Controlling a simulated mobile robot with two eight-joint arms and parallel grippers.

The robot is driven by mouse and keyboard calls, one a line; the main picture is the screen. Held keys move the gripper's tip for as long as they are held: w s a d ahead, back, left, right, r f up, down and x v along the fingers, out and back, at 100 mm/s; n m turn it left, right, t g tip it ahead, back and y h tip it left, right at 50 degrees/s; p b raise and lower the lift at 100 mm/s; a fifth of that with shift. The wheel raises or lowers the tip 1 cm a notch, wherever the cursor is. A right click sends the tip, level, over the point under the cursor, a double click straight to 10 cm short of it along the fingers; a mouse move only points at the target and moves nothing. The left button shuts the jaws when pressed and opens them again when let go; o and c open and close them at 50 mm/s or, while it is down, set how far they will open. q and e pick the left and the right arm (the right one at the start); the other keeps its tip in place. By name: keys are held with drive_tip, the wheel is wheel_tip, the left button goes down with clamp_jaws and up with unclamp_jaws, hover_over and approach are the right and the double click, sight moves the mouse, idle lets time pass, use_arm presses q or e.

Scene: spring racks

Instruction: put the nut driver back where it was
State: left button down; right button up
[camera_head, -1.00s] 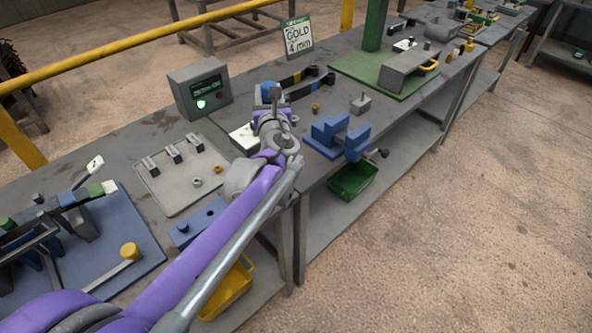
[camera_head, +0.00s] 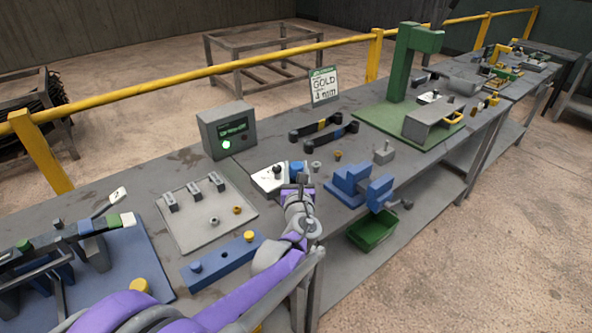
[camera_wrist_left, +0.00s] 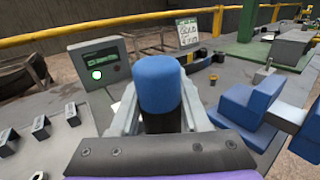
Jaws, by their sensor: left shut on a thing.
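My left gripper (camera_head: 300,180) is shut on an upright tool with a blue cap and a dark lower part, which I take to be the nut driver (camera_head: 297,167). In the left wrist view the nut driver (camera_wrist_left: 160,82) stands between the two fingers; its lower end is hidden. The gripper is over the bench's front part, beside a white plate (camera_head: 270,178). A blue block (camera_head: 222,260) lies to its left, with a blue knob and a yellow knob on top. My right gripper is not in view.
A grey plate with clips (camera_head: 190,230) and a grey box with a green screen (camera_head: 227,130) stand left of the gripper. A blue vise (camera_head: 362,187) stands right. Two dark banded bars (camera_head: 330,137) lie behind. A green bin (camera_head: 372,230) is below the bench edge.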

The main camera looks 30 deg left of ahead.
use_arm(q)
drive_tip(key=shift+c, duration=1.9)
unclamp_jaws()
drive_tip(key=shift+f, duration=0.1)
